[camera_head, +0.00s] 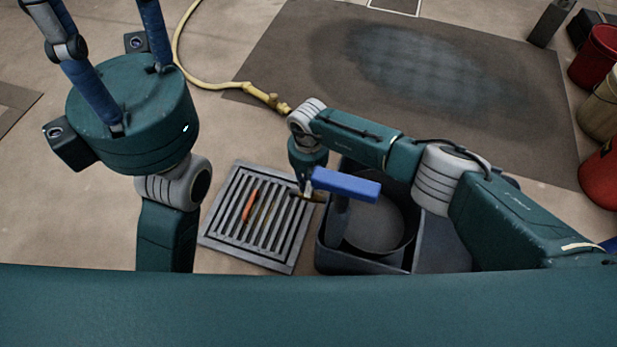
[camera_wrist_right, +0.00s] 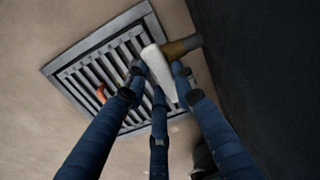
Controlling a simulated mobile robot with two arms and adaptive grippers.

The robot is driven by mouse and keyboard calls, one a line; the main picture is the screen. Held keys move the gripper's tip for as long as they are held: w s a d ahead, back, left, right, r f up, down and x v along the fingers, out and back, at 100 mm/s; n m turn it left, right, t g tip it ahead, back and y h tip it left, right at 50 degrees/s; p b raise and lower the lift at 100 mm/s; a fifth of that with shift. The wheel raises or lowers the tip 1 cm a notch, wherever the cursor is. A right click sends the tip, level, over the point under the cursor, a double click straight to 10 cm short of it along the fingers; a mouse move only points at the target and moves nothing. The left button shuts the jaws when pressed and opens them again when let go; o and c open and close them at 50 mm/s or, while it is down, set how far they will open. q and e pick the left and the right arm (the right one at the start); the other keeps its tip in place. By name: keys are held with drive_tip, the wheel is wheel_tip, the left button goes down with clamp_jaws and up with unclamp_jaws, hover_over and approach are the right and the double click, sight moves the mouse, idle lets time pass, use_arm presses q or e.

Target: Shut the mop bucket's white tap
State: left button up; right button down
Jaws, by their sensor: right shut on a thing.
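The dark grey mop bucket (camera_head: 328,248) stands at the centre right in the head view. Its tap shows in the right wrist view as a brass spout (camera_wrist_right: 183,46) with a white lever (camera_wrist_right: 158,68), beside the dark bucket wall (camera_wrist_right: 265,60). My right gripper (camera_head: 306,188) points down at the bucket's left side. In the right wrist view its blue fingers (camera_wrist_right: 160,84) are closed around the white lever, hiding part of it. My left gripper (camera_head: 105,45) is at the upper left with its fingers spread upward; their tips are cut off.
A metal floor grate (camera_head: 222,243) lies left of the bucket, under the tap, with an orange strip (camera_head: 250,205) on it. A blue block-like handle (camera_head: 346,184) rises over the bucket. A yellow hose (camera_head: 222,84) and dark mat (camera_head: 300,50) lie behind. Red containers (camera_head: 595,58) stand far right.

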drive_tip(key=shift+m, duration=0.3)
idle(0.4)
drive_tip(key=c, duration=1.4)
unclamp_jaws()
wheel_tip(320, 180, up, 12)
